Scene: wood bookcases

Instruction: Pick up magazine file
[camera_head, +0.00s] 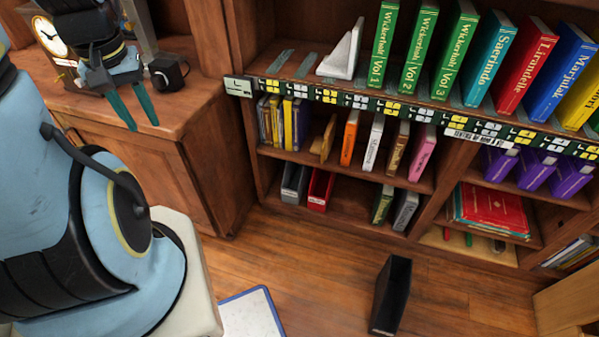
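A black, open-topped magazine file (391,296) stands on the wooden floor at the lower middle right. My gripper (141,125) is at the upper left, in front of a wooden cabinet, with its two teal fingers apart and nothing between them. It is well to the left of the black file and looks higher than it. A grey file-like holder (293,184) and a red one (320,190) stand on the bookcase's lowest shelf.
A bookcase (345,164) with several books runs along the back. A cabinet (150,165) bears a clock (49,36) and a small black object (166,73). A blue-edged white board (250,315) lies left of the file. Bare floor surrounds the file; a wooden piece (570,303) is at lower right.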

